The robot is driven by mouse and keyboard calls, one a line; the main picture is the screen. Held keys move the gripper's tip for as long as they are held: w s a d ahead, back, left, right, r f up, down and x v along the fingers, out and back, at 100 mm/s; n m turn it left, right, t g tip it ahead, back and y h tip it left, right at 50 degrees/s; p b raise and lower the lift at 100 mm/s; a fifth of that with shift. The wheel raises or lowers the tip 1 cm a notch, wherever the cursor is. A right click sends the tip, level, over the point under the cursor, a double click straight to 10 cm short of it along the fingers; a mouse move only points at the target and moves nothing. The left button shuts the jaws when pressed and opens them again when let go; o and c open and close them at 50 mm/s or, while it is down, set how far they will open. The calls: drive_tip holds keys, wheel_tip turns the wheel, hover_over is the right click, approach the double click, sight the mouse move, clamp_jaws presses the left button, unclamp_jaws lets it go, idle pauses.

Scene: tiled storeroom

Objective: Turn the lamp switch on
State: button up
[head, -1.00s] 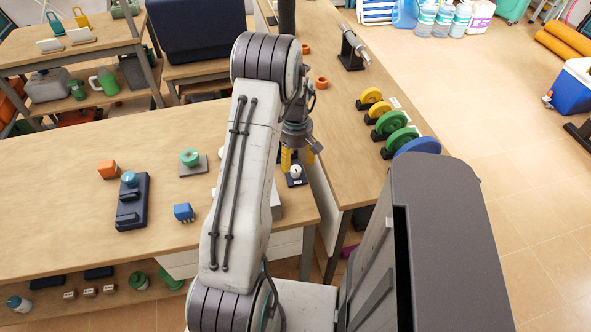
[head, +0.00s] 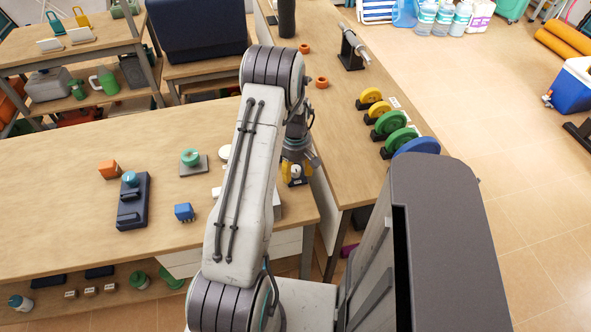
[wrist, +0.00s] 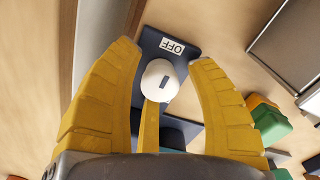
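The lamp switch is a white round knob (wrist: 159,81) with a dark slot, on a dark blue base plate (wrist: 183,68). The plate carries a white OFF label (wrist: 172,46). In the head view the knob (head: 295,171) is near the right end of the wooden bench. My gripper (wrist: 164,56) is open, with yellow fingers on both sides of the knob and visible gaps between. A third yellow finger reaches the knob's lower edge; I cannot tell if it touches. The gripper (head: 296,168) also shows in the head view, over the switch. No lamp is identifiable.
On the bench (head: 60,215) stand a dark box with a teal knob (head: 132,200), a blue block (head: 183,212), an orange block (head: 109,169) and a green knob on a grey plate (head: 190,158). Coloured discs (head: 391,123) line the right-hand bench. My arm hides part of the bench.

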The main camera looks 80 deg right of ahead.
clamp_jaws()
drive_tip(key=shift+m+b, duration=0.35)
drive_tip(key=shift+m, duration=0.05)
drive_tip(key=m+b, duration=0.2)
drive_tip(key=m, duration=0.1)
drive_tip(key=shift+f, duration=0.15)
drive_tip(key=m+b, duration=0.3)
drive_tip(key=m, duration=0.2)
drive_tip(key=shift+m, duration=0.3)
drive_tip(key=m+b, duration=0.1)
drive_tip(key=m, duration=0.3)
drive_tip(key=m+b, duration=0.1)
drive_tip(key=m, duration=0.3)
drive_tip(key=shift+m, duration=0.4)
